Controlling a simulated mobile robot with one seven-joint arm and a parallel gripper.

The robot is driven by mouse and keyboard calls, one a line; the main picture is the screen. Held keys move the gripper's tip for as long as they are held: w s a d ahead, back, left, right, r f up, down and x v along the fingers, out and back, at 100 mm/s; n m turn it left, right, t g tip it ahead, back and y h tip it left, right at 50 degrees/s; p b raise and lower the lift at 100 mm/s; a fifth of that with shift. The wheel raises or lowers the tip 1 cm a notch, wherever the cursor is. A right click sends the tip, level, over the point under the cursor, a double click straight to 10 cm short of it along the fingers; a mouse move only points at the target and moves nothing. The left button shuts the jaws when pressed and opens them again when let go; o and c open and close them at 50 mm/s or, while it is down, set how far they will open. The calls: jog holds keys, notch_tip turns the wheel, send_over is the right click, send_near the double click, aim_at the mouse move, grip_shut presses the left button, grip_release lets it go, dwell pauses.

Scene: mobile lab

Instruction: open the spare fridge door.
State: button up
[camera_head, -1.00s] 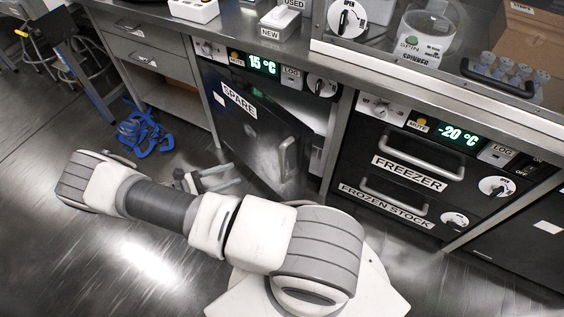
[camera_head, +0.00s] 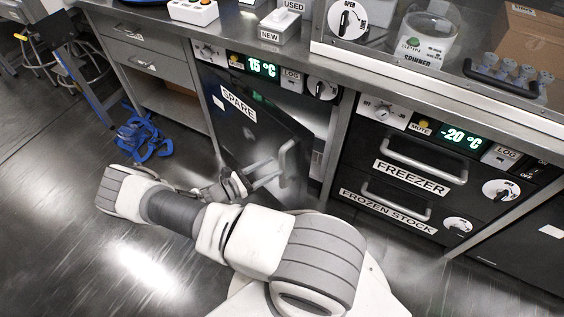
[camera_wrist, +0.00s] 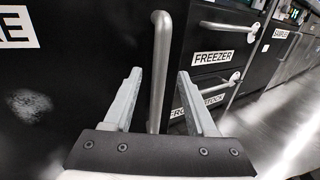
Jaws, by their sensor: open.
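The spare fridge has a black door (camera_head: 235,135) with a SPARE label, below a panel reading 15 °C. The door stands partly open, with a pale interior showing past its right edge. Its upright metal bar handle (camera_head: 287,160) is near that edge. My gripper (camera_head: 268,172) is open in front of the door, close to the handle. In the wrist view, the handle (camera_wrist: 160,55) runs between the two spread fingers of my gripper (camera_wrist: 160,76), with space on both sides. I cannot tell whether the fingertips reach past the bar.
The freezer (camera_head: 415,165) with two handled drawers stands to the right, past a metal post. A drawer unit (camera_head: 140,60) is on the left. A blue coiled thing (camera_head: 143,135) lies on the floor beside it. The floor at lower left is clear.

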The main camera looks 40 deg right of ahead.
aim_at(282, 162)
jog(key=d, duration=0.4)
jog(key=shift+s+d, duration=0.25)
jog(key=shift+d, duration=0.15)
grip_shut()
dwell(1.1)
